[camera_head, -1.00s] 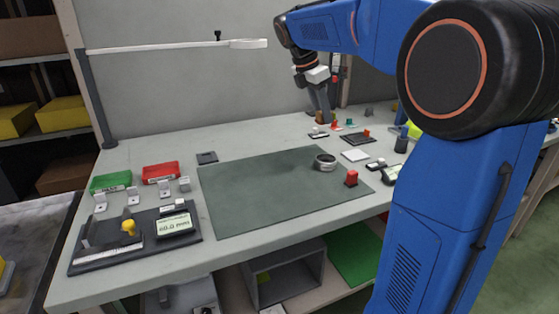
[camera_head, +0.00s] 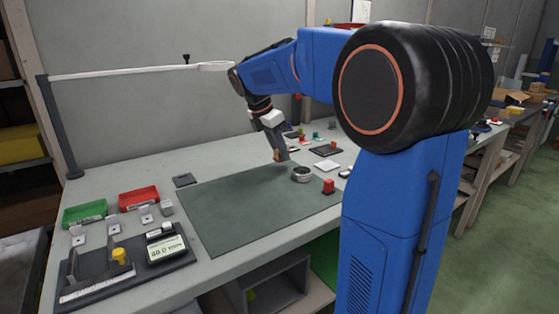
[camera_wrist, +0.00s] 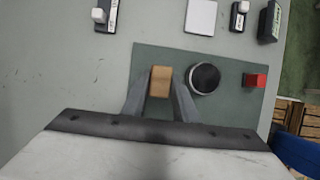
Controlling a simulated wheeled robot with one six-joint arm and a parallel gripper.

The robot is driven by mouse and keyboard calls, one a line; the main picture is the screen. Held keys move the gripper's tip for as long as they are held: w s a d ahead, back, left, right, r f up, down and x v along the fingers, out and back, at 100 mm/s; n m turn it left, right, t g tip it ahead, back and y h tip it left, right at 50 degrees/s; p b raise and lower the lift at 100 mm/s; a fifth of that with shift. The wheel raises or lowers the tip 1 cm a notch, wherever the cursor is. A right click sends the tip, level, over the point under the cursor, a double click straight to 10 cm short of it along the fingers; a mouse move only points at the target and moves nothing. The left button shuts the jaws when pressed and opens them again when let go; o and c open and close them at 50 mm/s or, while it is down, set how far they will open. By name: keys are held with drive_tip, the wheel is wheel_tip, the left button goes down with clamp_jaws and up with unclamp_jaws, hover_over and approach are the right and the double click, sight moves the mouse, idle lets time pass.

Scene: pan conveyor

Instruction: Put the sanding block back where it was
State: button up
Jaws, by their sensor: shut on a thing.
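The sanding block is a tan block (camera_wrist: 160,82) between my gripper's fingers in the wrist view. My gripper (camera_wrist: 160,90) is shut on it. In the head view my gripper (camera_head: 278,156) points down over the back edge of the green mat (camera_head: 225,208), and only a little of the block (camera_head: 276,157) shows at its tips. In the wrist view the block appears over the mat, left of a dark round part (camera_wrist: 204,78). I cannot tell the exact height of the block above the mat.
The round part (camera_head: 303,174) and a red block (camera_head: 328,186) stand on the mat's right part. A white square plate (camera_head: 327,165) and several small tools lie behind. Green (camera_head: 85,213) and red (camera_head: 139,197) trays and a gauge board (camera_head: 190,255) are at left. The mat's left part is clear.

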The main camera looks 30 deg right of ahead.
sight(280, 160)
drive_tip(key=shift+f, duration=1.6)
drive_tip(key=shift+s+f, duration=0.1)
drive_tip(key=shift+f, duration=0.25)
drive_tip(key=o, duration=1.1)
drive_tip(key=shift+f, duration=0.15)
drive_tip(key=shift+r, duration=0.35)
drive_tip(key=v, duration=1.2)
drive_tip(key=shift+r, duration=0.25)
